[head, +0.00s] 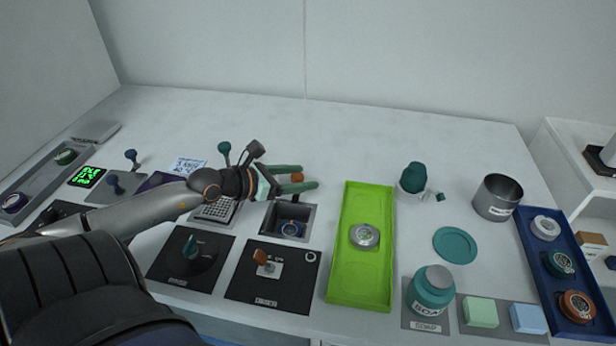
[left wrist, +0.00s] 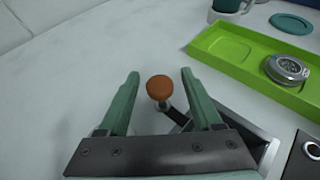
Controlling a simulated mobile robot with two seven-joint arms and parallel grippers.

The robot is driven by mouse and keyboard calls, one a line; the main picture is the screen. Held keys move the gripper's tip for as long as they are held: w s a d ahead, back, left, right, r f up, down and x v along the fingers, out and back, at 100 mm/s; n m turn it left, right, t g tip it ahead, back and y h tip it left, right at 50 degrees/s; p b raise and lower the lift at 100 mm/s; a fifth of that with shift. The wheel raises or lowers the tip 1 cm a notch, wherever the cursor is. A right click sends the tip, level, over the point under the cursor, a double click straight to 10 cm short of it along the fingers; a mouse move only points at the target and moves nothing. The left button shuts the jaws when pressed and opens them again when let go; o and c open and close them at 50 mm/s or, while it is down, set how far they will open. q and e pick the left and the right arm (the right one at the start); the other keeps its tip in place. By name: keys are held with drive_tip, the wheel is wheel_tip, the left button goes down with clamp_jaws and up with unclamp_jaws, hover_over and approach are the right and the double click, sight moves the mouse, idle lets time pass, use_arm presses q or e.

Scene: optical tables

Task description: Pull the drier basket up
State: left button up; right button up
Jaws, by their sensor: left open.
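The drier is a grey square well (head: 270,218) in the table, with a dark ring-like item (head: 292,229) low inside it. An orange-brown knob (head: 297,177) on a metal and black stem rises at its back edge; I take it for the basket's handle. My left gripper (head: 304,177) is open, its two green fingers on either side of the knob. In the left wrist view the knob (left wrist: 159,88) stands between the fingers with gaps on both sides. The stem runs down toward the well (left wrist: 268,150), partly hidden by the gripper. My right gripper is not in view.
A lime-green tray (head: 346,280) holding a round metal tin (head: 364,236) lies right of the well. Black panels with a teal knob (head: 190,247) and an orange lever (head: 262,258) sit in front. A green-knobbed lever (head: 224,152) stands behind my wrist. The table behind is clear.

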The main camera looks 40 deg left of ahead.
use_arm(q)
drive_tip(key=shift+x, duration=1.35)
drive_tip(key=shift+c, duration=0.3)
clamp_jaws()
